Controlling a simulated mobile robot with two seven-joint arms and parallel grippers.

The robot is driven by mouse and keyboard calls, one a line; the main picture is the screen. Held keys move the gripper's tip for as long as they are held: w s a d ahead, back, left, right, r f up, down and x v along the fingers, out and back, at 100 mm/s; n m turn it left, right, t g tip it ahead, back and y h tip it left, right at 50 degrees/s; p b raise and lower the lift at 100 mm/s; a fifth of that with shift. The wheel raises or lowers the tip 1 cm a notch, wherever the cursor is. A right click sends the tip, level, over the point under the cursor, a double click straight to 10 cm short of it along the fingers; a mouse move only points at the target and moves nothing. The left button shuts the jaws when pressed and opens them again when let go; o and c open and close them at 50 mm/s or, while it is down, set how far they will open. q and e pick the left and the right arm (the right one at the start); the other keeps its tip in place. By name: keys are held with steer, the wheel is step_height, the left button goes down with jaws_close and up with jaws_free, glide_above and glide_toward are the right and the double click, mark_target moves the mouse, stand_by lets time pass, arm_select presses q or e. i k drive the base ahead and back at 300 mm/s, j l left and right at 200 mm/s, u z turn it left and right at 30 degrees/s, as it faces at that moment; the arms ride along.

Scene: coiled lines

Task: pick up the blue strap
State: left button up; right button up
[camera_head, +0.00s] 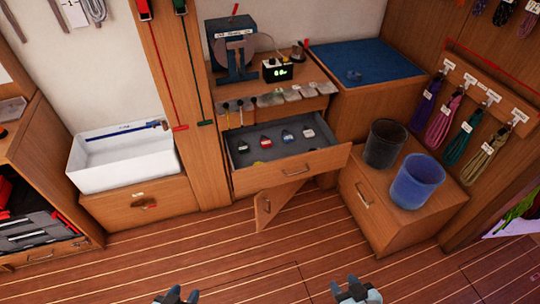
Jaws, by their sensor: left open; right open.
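A small blue coiled thing (354,75) lies on the blue mat of the right-hand counter; it may be the blue strap, but it is too small to tell. A thin blue strip (130,130) with a darker end runs along the back of the white bin at the left; I cannot tell if it is a strap. My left gripper (177,295) is open and empty at the bottom edge, over the floor. My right gripper (356,290) is open and empty at the bottom, right of centre. Both are far from these blue things.
An open drawer (292,172) with several small items juts out at the centre, above an ajar cabinet door (268,207). A black bin (384,144) and a blue bin (416,182) stand on a low cabinet. Coiled lines (443,120) hang at right. The front floor is clear.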

mark_target(352, 75)
steer(key=i+l+u, duration=0.15)
steer(key=i+l, duration=0.15)
steer(key=i+l+u, duration=0.15)
steer(key=i+l, duration=0.15)
steer(key=l, duration=0.2)
steer(key=i+l+u, duration=0.2)
steer(key=l, duration=0.25)
steer(key=i, duration=0.05)
